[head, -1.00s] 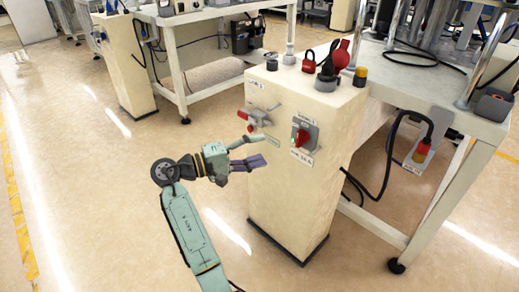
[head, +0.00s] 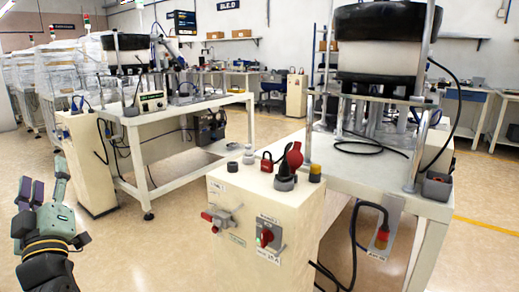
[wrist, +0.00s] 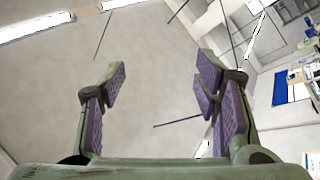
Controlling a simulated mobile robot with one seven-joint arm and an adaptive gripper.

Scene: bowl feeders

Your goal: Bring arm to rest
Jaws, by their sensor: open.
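My gripper (head: 40,195) is at the lower left of the head view, pointing up, away from the control cabinet. In the wrist view my gripper (wrist: 157,95) is open with nothing between its purple-padded fingers. Behind the fingers the wrist view shows the ceiling (wrist: 150,40) and part of a wall. The nearest cream control cabinet (head: 240,250) stands at the lower middle of the head view, to the right of my gripper and apart from it. Its front has a red-handled switch (head: 266,236) and a valve-like fitting with a red part (head: 215,218).
A red padlock (head: 267,163) and a red-and-black knob (head: 290,165) sit on the cabinet top. A white table (head: 375,170) with a large black bowl feeder (head: 388,22) stands at right. Another cabinet (head: 85,165) and table (head: 190,107) stand behind. Floor is clear between them.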

